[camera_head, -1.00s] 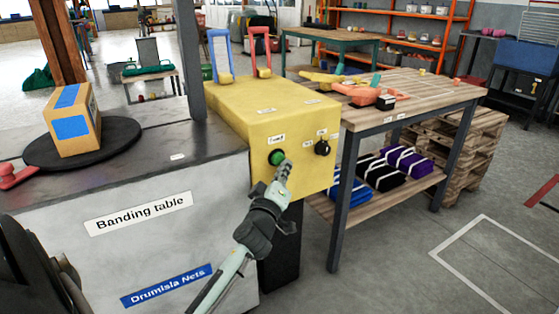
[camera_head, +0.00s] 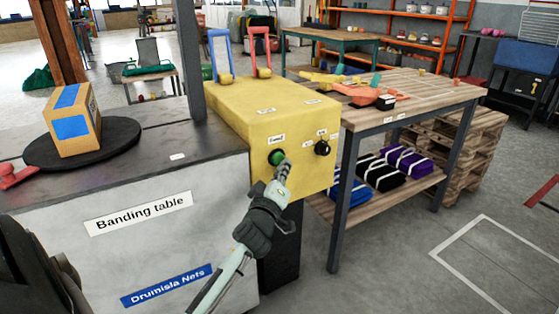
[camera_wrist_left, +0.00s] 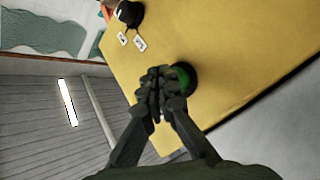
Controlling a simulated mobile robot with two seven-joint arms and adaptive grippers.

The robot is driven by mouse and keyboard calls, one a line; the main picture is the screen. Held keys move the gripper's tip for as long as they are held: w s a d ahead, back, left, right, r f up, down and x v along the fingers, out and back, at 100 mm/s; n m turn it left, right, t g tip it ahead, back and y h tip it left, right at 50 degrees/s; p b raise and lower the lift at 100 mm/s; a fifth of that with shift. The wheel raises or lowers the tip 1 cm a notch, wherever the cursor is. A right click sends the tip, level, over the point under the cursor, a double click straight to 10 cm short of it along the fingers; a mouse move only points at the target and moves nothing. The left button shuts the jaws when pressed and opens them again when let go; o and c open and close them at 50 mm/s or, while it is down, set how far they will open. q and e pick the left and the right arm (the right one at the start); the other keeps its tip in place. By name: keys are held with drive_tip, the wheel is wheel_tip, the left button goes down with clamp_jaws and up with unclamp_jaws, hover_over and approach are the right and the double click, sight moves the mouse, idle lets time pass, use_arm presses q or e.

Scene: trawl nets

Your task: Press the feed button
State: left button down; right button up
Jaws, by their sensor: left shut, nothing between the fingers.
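The feed button (camera_head: 276,157) is a green round button in a black collar on the front of the yellow box, under a small white label. My left gripper (camera_head: 284,163) is shut and empty, its fingertips at the button's lower right edge in the head view. In the left wrist view the shut fingers (camera_wrist_left: 161,85) overlap the left part of the green button (camera_wrist_left: 183,76). I cannot tell whether they touch it or whether it is pressed in. My right gripper is not in view.
A black knob (camera_head: 322,148) sits on the yellow box (camera_head: 290,125) right of the button. The banding table (camera_head: 215,190) is on the left, with a cardboard box (camera_head: 73,120) on a black disc. A wooden workbench (camera_head: 425,88) stands to the right.

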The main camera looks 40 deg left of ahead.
use_arm(q)
drive_tip(key=shift+w+a, duration=0.1)
drive_tip(key=shift+a, duration=0.15)
drive_tip(key=shift+w+a, duration=0.2)
drive_tip(key=shift+a, duration=0.3)
idle(0.9)
drive_tip(key=shift+d, duration=0.1)
drive_tip(key=shift+s+d, duration=0.4)
drive_tip(key=shift+d, duration=0.4)
drive_tip(key=d, duration=0.1)
drive_tip(key=s+d, duration=0.1)
drive_tip(key=d, duration=0.1)
drive_tip(key=s+d, duration=0.1)
drive_tip(key=shift+d+b, duration=0.3)
idle(0.7)
